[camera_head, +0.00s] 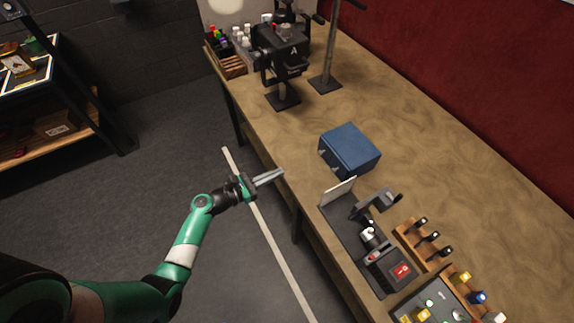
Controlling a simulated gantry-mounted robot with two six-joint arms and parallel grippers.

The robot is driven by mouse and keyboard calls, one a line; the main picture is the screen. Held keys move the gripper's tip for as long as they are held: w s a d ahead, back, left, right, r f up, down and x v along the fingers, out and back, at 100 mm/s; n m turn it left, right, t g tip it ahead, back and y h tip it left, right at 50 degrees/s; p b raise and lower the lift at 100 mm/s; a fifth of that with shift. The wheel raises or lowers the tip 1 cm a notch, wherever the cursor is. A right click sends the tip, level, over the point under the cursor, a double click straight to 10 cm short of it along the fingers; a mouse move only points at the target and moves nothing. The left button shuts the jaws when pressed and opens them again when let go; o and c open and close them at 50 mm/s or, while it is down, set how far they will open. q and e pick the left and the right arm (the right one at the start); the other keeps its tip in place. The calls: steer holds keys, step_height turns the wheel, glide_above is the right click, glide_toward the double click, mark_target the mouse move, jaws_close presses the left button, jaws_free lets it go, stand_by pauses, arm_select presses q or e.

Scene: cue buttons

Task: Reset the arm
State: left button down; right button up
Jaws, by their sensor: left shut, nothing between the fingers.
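My left gripper (268,177) is at the end of my green and white left arm, in the middle of the head view. Its fingers are shut and empty, pointing right toward the near edge of the wooden workbench (420,150). It appears to touch nothing. The cue buttons may be the coloured knobs on the panel (437,301) at the bottom right, where green and yellow ones show. My right gripper is not in the picture.
A blue box (349,150) sits on the bench right of the gripper. A black device with a red display (400,271) and a wooden tool rack (424,243) stand nearer. A black stand (281,60) is at the far end. Floor left of the bench is open.

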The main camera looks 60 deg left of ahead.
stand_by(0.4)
